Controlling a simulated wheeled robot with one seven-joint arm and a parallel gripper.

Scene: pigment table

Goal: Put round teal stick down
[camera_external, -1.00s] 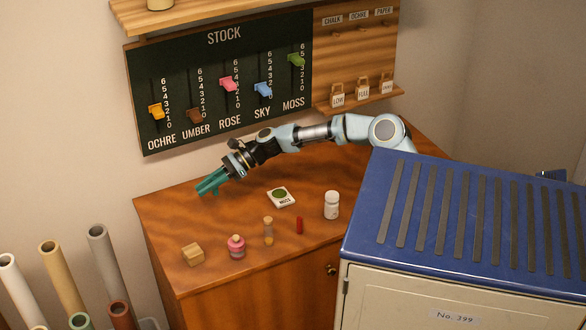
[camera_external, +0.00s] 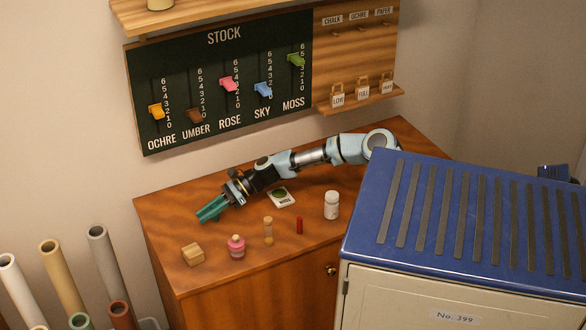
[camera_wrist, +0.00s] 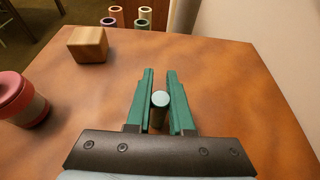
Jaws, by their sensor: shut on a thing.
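The round teal stick (camera_wrist: 160,99) shows end-on in the wrist view, between the two green fingers of my gripper (camera_wrist: 159,92). The fingers are shut on it. In the external view my gripper (camera_external: 209,214) is low over the left back part of the wooden table (camera_external: 165,222). The stick cannot be made out there against the green fingers. I cannot tell whether its lower end touches the table.
A moss-labelled tile (camera_external: 281,197) lies beside my arm. Table around the gripper is clear.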

